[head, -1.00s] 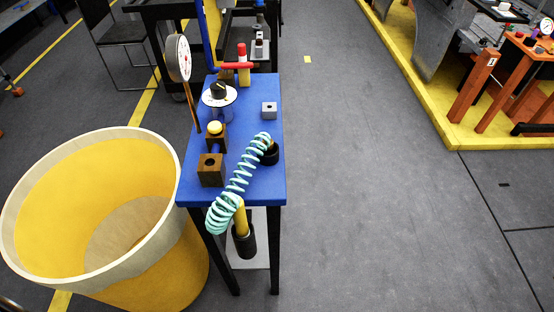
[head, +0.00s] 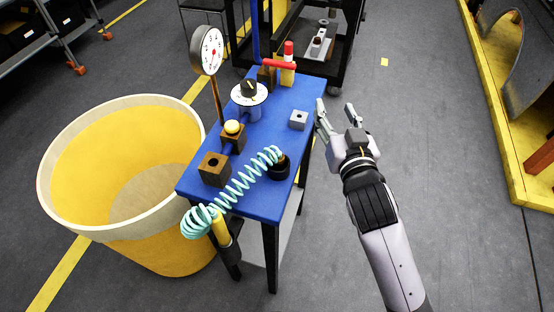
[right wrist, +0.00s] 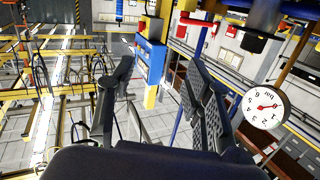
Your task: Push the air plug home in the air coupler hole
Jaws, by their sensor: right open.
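A blue table (head: 265,205) carries the air fittings. A brown block (head: 214,168) with a dark round hole sits near its front left; it may be the air coupler. A coiled teal hose (head: 238,186) runs from a black round fitting (head: 279,168) over the front edge to a yellow piece (head: 221,230) in a dark holder, which may be the air plug. Its tip is hidden. My right gripper (head: 337,112) is open and empty, beside the table's right edge, near a grey block with a hole (head: 298,120). My left gripper is not in view.
A large yellow bin (head: 130,185) is at left. Floor to the right is clear.

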